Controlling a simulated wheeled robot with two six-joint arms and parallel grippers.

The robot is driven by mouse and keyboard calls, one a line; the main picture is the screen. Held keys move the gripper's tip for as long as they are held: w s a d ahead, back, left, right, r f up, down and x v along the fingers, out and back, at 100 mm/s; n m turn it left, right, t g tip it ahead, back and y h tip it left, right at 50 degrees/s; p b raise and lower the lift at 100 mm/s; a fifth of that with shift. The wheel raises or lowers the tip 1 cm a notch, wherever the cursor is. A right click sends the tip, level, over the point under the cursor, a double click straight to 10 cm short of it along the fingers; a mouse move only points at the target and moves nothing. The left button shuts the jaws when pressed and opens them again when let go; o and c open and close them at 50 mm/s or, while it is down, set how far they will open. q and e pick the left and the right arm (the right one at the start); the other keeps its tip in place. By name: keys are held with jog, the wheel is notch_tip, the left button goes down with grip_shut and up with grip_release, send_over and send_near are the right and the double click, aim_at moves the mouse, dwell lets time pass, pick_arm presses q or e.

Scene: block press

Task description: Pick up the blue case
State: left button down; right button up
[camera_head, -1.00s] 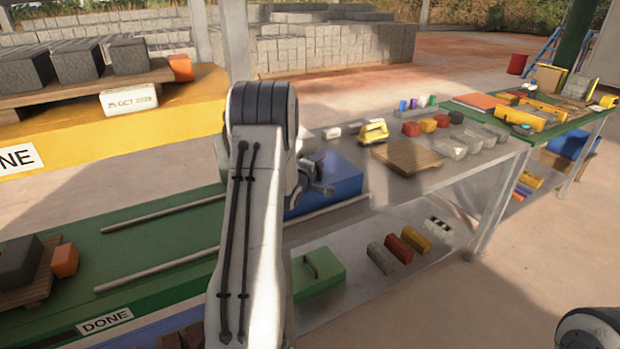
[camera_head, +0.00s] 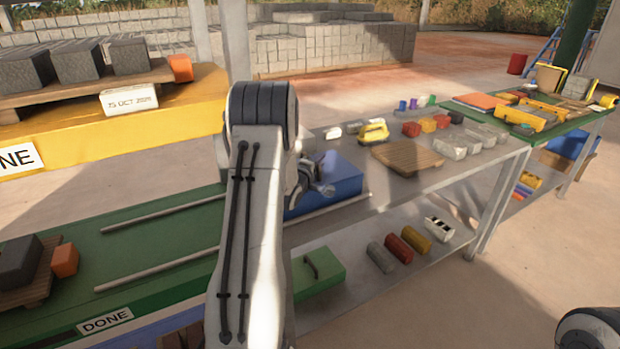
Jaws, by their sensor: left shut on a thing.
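The blue case (camera_head: 341,183) is a blue box on the table, at the right end of the green surface with the rails. My left arm crosses in front of it and hides its left part. My left gripper (camera_head: 322,188) is at the case's top and is shut on it, though its fingertips are small and partly hidden. The case looks level, and I cannot tell whether it is clear of the table. My right gripper is out of view; only a dark rounded part of my own shows at the lower right.
A wooden pallet (camera_head: 407,156) lies right of the case, with a yellow tool (camera_head: 373,132) behind it. Several coloured blocks stand further right. A green case (camera_head: 318,270) and coloured cylinders (camera_head: 399,248) lie on the lower shelf. Two metal rails (camera_head: 160,214) run along the green surface.

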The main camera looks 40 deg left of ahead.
pick_arm(q)
jog(key=shift+r, duration=0.1)
dwell(0.7)
jog(key=shift+r, duration=0.65)
notch_tip(320, 180, up, 3)
jog(key=shift+r+p, duration=0.1)
jog(key=shift+p, duration=0.2)
jog(key=s+d+r, duration=0.3)
jog(key=d+r, duration=0.3)
jog(key=d, duration=0.5)
jog(key=shift+s+d+r, duration=0.15)
jog(key=shift+r, duration=0.05)
